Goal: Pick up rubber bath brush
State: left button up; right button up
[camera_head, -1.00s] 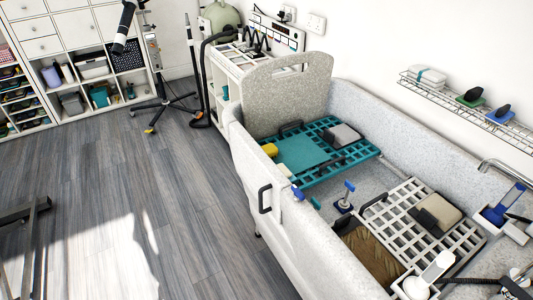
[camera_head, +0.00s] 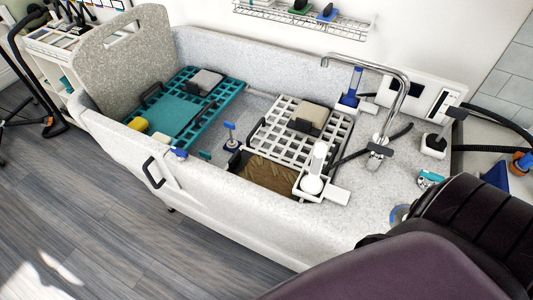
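I cannot tell for certain which item is the rubber bath brush. Two small dark-handled items are on the wall rack at the top: one with a green base (camera_head: 301,8) and one with a blue base (camera_head: 327,13). A blue-topped tool (camera_head: 230,135) stands in the tub between the two racks. A tall blue item (camera_head: 352,88) stands in a white holder at the tub's back right, and a dark-handled item (camera_head: 437,140) stands farther right. Neither of my grippers is in view.
The grey speckled tub (camera_head: 225,205) holds a teal rack (camera_head: 190,118) and a white grid rack (camera_head: 270,132). A curved metal faucet (camera_head: 403,85) rises at its right. A large dark purple shape (camera_head: 390,270) blocks the lower right.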

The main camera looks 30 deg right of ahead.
aim_at(139, 124)
jog(key=z, duration=0.5)
jog(key=i+j+z, duration=0.4)
jog(key=j, duration=0.15)
jog(key=i+j+z, duration=0.2)
jog(key=j, duration=0.15)
jog(key=i+j+z, duration=0.2)
jog(key=j, duration=0.15)
jog(key=k, duration=0.05)
